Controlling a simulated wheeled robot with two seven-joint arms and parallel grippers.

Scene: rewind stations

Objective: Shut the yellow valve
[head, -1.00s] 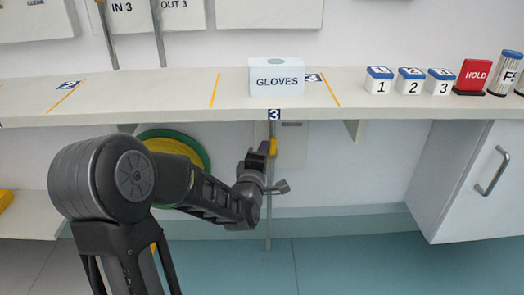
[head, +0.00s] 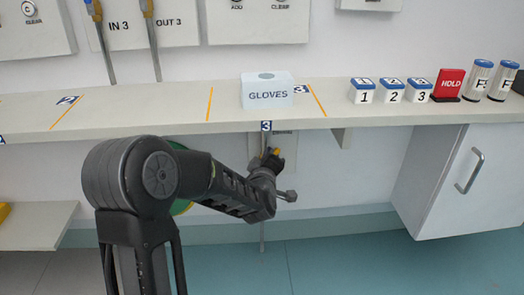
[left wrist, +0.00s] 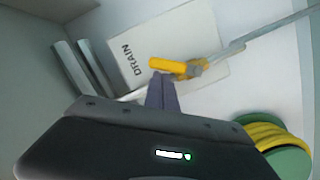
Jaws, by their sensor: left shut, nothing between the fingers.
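The yellow valve (left wrist: 170,66) sits on a thin grey pipe (left wrist: 250,37) in front of a white plate marked DRAIN (left wrist: 135,60), under the shelf. Its yellow handle sticks out at an angle to the pipe. In the head view only a small yellow piece of the valve (head: 277,151) shows, beside my left gripper (head: 270,160), which hides the rest. In the left wrist view my left gripper (left wrist: 161,92) is shut and empty. Its fingertips are right at the handle; I cannot tell whether they touch it. My right gripper is not in view.
A shelf (head: 180,112) runs above my left arm and bears a GLOVES box (head: 267,95), numbered blocks and a red HOLD block (head: 447,84). A green and yellow reel (left wrist: 275,140) is close by. A white cabinet (head: 440,190) stands right.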

